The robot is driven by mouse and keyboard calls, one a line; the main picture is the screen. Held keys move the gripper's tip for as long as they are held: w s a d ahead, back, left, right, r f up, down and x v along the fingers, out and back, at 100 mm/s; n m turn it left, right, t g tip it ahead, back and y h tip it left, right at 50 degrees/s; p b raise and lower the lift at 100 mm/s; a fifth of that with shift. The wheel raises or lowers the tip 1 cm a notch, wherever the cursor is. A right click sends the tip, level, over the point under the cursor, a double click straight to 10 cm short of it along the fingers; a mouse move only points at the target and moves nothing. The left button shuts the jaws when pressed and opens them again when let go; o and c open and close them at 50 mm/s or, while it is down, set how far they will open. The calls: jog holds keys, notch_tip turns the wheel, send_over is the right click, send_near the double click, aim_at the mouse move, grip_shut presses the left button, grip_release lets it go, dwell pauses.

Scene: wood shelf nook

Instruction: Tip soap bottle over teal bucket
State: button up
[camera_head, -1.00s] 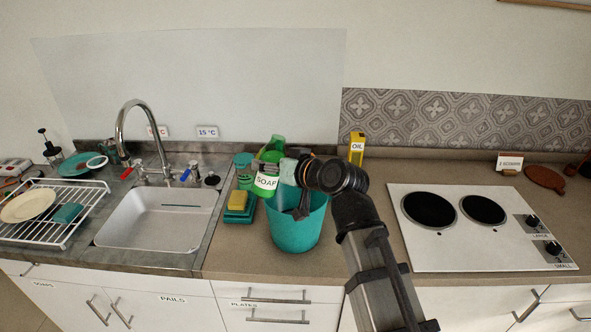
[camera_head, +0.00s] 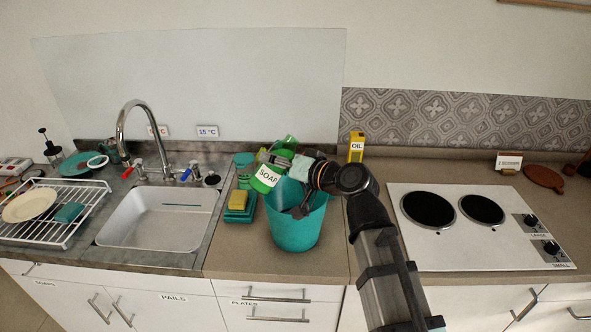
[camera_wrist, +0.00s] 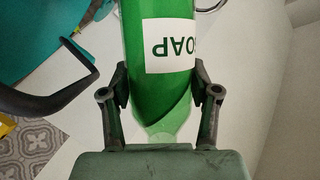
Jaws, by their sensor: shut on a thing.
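The green soap bottle (camera_head: 266,179) with a white SOAP label is tilted in the head view, held above the left part of the teal bucket's rim. The teal bucket (camera_head: 293,232) stands upright on the counter right of the sink. My gripper (camera_head: 296,165) is shut on the bottle from the right. In the wrist view my gripper (camera_wrist: 162,95) has a finger on each side of the green bottle (camera_wrist: 158,75), whose label reads upside down. The bucket (camera_wrist: 40,35) shows at the upper left there, with a dark handle. The bottle's mouth is hard to make out.
A yellow sponge (camera_head: 237,200) on a teal tray lies left of the bucket. A yellow oil box (camera_head: 356,147) stands behind the arm. The sink (camera_head: 157,222) and dish rack (camera_head: 62,222) are left, the hob (camera_head: 480,240) right.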

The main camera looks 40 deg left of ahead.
jog(key=shift+r+m+p, duration=0.3)
jog(key=shift+m+p, duration=0.05)
jog(key=shift+m, duration=0.05)
dwell(1.0)
jog(key=shift+s+a+f+m+y, duration=0.2)
jog(key=shift+f+m+y, duration=0.1)
jog(key=shift+m+y, duration=0.3)
dwell(1.9)
jog(key=shift+s+r+m+g+p, duration=0.15)
jog(key=shift+r+m+g+p, duration=0.25)
jog(key=shift+m+p, duration=0.45)
dwell(1.7)
jog(key=shift+m+y, duration=0.4)
jog(key=shift+m, duration=0.05)
dwell(1.1)
